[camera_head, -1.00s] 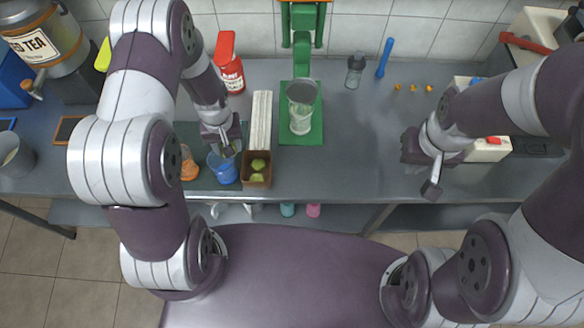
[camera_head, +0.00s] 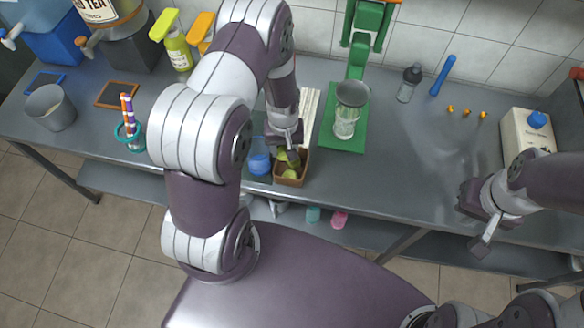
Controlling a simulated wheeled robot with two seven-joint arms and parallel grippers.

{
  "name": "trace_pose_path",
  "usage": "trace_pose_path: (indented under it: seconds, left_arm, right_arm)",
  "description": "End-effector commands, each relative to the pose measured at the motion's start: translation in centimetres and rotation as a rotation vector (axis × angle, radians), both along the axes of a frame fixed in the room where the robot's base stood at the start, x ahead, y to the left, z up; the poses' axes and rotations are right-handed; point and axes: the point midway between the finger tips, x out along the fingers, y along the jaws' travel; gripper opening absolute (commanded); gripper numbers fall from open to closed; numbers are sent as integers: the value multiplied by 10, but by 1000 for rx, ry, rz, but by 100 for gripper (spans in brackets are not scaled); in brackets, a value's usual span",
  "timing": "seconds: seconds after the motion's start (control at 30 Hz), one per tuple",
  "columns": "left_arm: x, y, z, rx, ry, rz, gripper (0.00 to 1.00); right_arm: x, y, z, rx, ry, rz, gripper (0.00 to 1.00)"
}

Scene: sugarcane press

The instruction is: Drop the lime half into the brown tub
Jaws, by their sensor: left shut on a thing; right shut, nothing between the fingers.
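The brown tub (camera_head: 303,172) stands on the counter with green lime pieces (camera_head: 289,173) inside. My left gripper (camera_head: 287,148) is over the back of the tub and shut on the lime half (camera_head: 292,157), which is small and partly hidden by the fingers. I cannot tell whether the held lime touches the pieces below. My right gripper (camera_head: 476,228) is shut and empty, over the counter's front edge at the right.
A blue cup (camera_head: 259,162) stands just left of the tub. A grey bin (camera_head: 50,108) is at far left. The counter's right middle is clear.

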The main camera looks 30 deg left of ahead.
Motion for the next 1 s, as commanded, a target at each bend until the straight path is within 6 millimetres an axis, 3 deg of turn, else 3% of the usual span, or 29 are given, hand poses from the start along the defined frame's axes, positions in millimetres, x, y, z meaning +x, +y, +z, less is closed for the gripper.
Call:
trace_pose_path:
  seconds: [0.03,0.07,0.1,0.13,0.53,0.9,1.0]
  left_arm:
    - [0,0,1,0,0,0,13]
    - [0,0,1,0,0,0,56]
    - [0,0,1,0,0,0,69]
    - [0,0,1,0,0,0,76]
    - [1,0,10,1,-3,0,76]
    - [1,0,100,1,-6,0,76]
    - [0,-1,117,1,-3,0,76]
  right_arm:
    - [0,0,1,0,0,0,0]
    - [0,0,1,0,0,0,0]
    - [0,0,1,0,0,0,0]
    - [0,0,1,0,0,0,0]
    - [0,0,-2,0,0,0,0]
    - [0,0,-19,0,0,0,0]
    - [0,0,-21,0,0,0,0]
